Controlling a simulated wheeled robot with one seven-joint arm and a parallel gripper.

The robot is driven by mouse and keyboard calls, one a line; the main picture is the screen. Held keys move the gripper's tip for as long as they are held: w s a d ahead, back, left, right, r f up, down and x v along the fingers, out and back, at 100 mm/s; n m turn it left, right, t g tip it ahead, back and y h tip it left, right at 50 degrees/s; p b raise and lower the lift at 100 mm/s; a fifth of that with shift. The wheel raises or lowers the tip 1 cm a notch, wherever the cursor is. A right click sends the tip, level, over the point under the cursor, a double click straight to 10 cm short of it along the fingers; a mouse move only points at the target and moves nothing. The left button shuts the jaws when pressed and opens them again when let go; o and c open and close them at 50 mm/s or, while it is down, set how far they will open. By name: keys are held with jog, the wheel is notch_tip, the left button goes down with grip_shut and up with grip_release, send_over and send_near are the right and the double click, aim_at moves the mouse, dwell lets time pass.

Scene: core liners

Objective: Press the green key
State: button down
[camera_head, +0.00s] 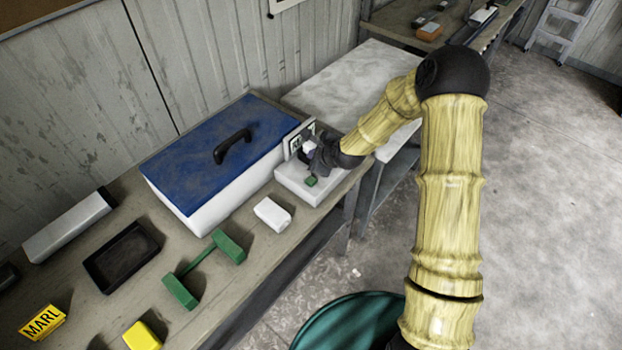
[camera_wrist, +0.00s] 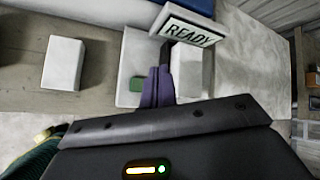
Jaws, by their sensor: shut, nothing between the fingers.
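The green key (camera_head: 311,181) is a small green block on top of a low pale grey box (camera_head: 325,192) near the table's right end. It also shows in the wrist view (camera_wrist: 138,84). A sign reading READY (camera_wrist: 188,37) stands at the back of the box. My gripper (camera_head: 311,163) is over the box, behind the key in the head view. In the wrist view its purple fingers (camera_wrist: 158,84) are together, just right of the key, with nothing between them. I cannot tell whether the fingertips touch the box.
A white chest with a blue lid (camera_head: 215,150) stands left of the box. A white block (camera_head: 272,214), a green bar with end blocks (camera_head: 205,268), a dark tray (camera_head: 122,256) and yellow blocks (camera_head: 143,337) lie on the table. A pale block (camera_wrist: 187,72) is right of my fingers.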

aim_at(313, 182)
jog(key=shift+f, duration=0.1)
notch_tip(313, 182, down, 9)
jog(key=b, duration=0.6)
jog(key=shift+r, duration=0.2)
dwell(1.7)
jog(key=shift+f+b, duration=0.4)
jog(key=shift+f+b, duration=0.4)
jog(key=shift+f, duration=0.15)
dwell(0.7)
jog(key=shift+r, duration=0.1)
jog(key=shift+r+p, duration=0.6)
jog(key=shift+r, duration=0.3)
